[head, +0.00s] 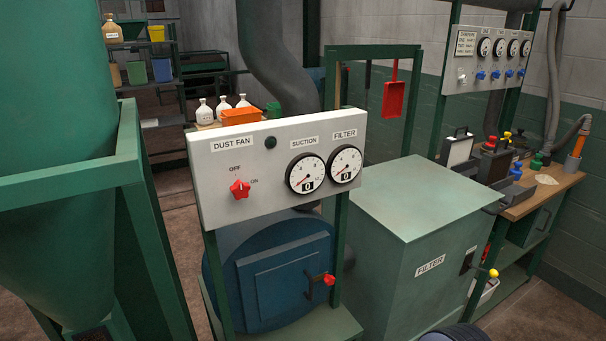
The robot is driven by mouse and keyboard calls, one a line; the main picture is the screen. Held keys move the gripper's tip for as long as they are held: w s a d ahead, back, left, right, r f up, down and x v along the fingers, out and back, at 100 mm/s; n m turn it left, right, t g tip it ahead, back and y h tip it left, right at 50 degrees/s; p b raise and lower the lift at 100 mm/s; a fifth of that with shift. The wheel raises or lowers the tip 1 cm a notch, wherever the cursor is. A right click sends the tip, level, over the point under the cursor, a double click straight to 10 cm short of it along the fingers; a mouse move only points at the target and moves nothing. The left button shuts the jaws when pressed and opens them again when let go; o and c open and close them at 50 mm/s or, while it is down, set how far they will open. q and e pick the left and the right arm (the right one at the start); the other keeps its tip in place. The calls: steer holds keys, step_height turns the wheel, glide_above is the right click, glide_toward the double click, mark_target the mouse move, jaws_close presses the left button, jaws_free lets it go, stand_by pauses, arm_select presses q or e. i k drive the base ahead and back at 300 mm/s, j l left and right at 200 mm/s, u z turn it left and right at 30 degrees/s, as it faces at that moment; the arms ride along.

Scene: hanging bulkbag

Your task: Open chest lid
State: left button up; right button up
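The only large chest-like box in the head view is a grey-green cabinet (421,222) labelled FILTER, right of centre. Its flat top (425,195) is down and level, with nothing on it. I cannot tell whether this top is the chest lid. A dark latch or handle (468,260) sits on its front right side, and a yellow knob (493,273) shows beside it. Neither of my grippers is in view. A dark rounded shape at the bottom edge is cut off, and I cannot tell what it is.
A white gauge panel (277,165) with a red switch (240,189) stands left of the cabinet, above a blue round door (281,278). A green hopper frame (70,182) fills the left. A wooden bench (540,202) with small items is at right. Brown floor shows bottom right.

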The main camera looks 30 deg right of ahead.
mark_target(413, 198)
steer(key=l+z, duration=0.1)
steer(key=z, duration=1.85)
steer(key=u, duration=0.3)
steer(key=i+l+u, duration=0.3)
steer(key=l+u, duration=0.3)
steer(key=i+l+u, duration=0.3)
steer(key=l, duration=0.25)
steer(key=i+l, duration=0.1)
steer(key=l, duration=0.4)
steer(key=i+l+u, duration=0.1)
steer(key=l, duration=0.85)
steer(key=i+l, duration=0.15)
steer(key=l, duration=0.35)
steer(key=u, duration=0.05)
